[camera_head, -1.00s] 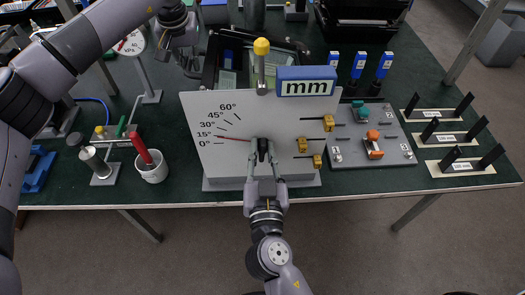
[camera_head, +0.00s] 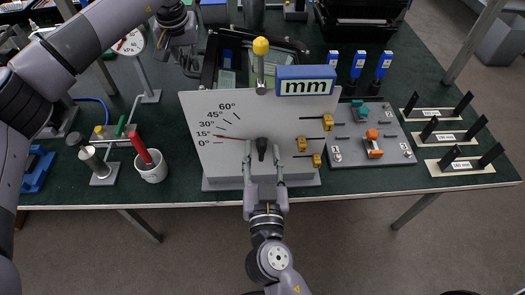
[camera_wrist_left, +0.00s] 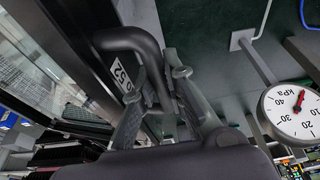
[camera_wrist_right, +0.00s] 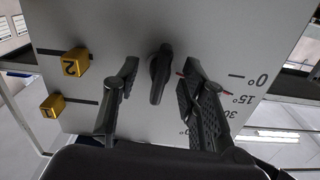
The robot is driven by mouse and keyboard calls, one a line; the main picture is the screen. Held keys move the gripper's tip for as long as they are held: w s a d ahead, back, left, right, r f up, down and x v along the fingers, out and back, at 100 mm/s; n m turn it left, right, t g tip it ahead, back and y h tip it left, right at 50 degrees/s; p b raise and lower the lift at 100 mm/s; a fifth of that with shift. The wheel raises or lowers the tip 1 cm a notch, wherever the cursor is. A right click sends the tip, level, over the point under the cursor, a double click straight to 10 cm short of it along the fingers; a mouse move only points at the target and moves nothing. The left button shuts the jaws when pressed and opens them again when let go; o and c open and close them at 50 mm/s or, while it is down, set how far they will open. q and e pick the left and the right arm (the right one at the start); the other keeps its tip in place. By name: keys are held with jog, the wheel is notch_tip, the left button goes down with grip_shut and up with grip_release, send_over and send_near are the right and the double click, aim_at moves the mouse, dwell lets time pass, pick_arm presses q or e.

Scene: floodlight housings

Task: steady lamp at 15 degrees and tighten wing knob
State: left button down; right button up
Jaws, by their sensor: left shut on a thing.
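The black wing knob (camera_head: 262,148) sits on the grey angle plate (camera_head: 215,165), below the degree scale; it also shows in the right wrist view (camera_wrist_right: 160,75). My right gripper (camera_head: 263,160) is open, with one finger on each side of the knob and gaps between. The red pointer (camera_head: 233,138) lies close to the 15° mark. The black-framed lamp (camera_head: 211,62) stands behind the plate and is partly hidden by it. My left gripper (camera_wrist_left: 160,85) is shut on a dark bent handle (camera_wrist_left: 125,40) at the lamp's side.
Yellow numbered tabs (camera_head: 303,144) project from the plate right of the knob. A blue mm block (camera_head: 306,80) and a yellow-topped post (camera_head: 261,60) stand at its top. A grey fixture board (camera_head: 345,155) lies right. A white cup (camera_head: 152,170) with a red-handled tool stands left.

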pick_arm(q)
jog(key=shift+r, duration=0.1)
pick_arm(e)
jog(key=s, duration=1.1)
pick_arm(q)
jog(key=shift+a, duration=0.1)
pick_arm(e)
jog(key=shift+s, duration=0.1)
pick_arm(q)
jog(key=c, duration=1.8)
grip_release()
